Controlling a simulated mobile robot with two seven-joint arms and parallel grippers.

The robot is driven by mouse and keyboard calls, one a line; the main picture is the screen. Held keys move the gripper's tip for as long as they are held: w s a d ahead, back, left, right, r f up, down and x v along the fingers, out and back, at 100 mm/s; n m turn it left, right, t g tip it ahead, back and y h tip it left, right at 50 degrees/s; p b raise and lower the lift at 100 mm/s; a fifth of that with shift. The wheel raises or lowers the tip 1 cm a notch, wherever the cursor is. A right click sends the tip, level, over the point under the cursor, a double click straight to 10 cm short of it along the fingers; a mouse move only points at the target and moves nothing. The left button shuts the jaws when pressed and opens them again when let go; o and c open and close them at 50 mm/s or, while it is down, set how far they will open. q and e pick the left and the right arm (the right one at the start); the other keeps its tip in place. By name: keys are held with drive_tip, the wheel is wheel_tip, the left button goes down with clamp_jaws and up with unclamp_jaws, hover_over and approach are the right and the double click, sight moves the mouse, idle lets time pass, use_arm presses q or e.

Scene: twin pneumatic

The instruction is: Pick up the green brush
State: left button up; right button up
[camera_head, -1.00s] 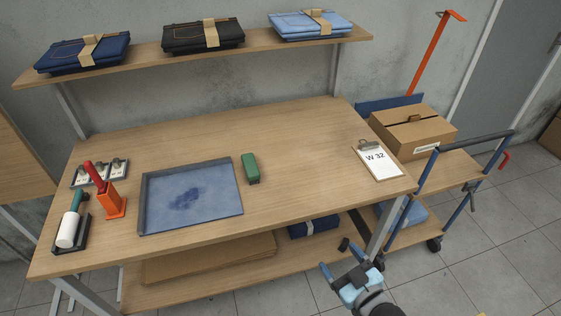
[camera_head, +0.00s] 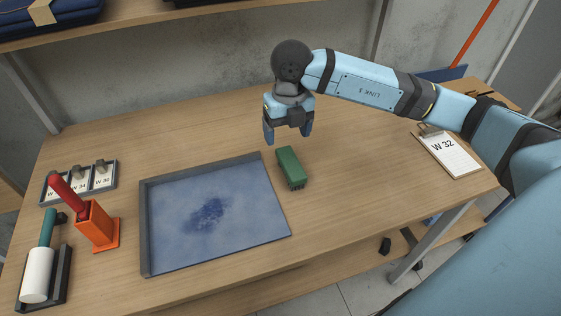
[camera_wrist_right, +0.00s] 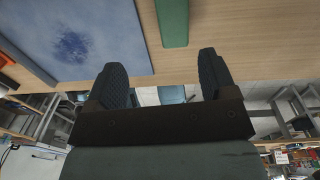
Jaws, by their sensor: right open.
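The green brush (camera_head: 291,167) lies on the table just right of the blue-lined tray. It also shows in the right wrist view (camera_wrist_right: 173,22), at the top between the fingers, partly cut off by the frame edge. My right gripper (camera_head: 288,138) is open and empty, pointing down above the table just behind the brush. Its fingers (camera_wrist_right: 165,80) are apart in the right wrist view, with nothing between them. My left gripper is not in view.
The tray (camera_head: 146,230) holds a blue fabric with a dark stain. An orange holder (camera_head: 97,226) with a red-handled tool, a white roller (camera_head: 37,275) and a tag rack (camera_head: 110,176) stand at the left. A clipboard (camera_head: 452,154) lies at the right. A shelf (camera_head: 130,20) is overhead.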

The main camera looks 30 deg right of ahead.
sight(291, 161)
drive_tip(key=shift+h, duration=0.3)
drive_tip(key=f, duration=0.5)
drive_tip(key=d+f, duration=0.1)
drive_tip(key=f, duration=0.2)
drive_tip(key=shift+w+f, duration=0.1)
drive_tip(key=shift+w, duration=0.05)
drive_tip(key=f, duration=0.5)
drive_tip(key=shift+d+f, duration=0.1)
drive_tip(key=shift+d, duration=0.15)
drive_tip(key=c, duration=1)
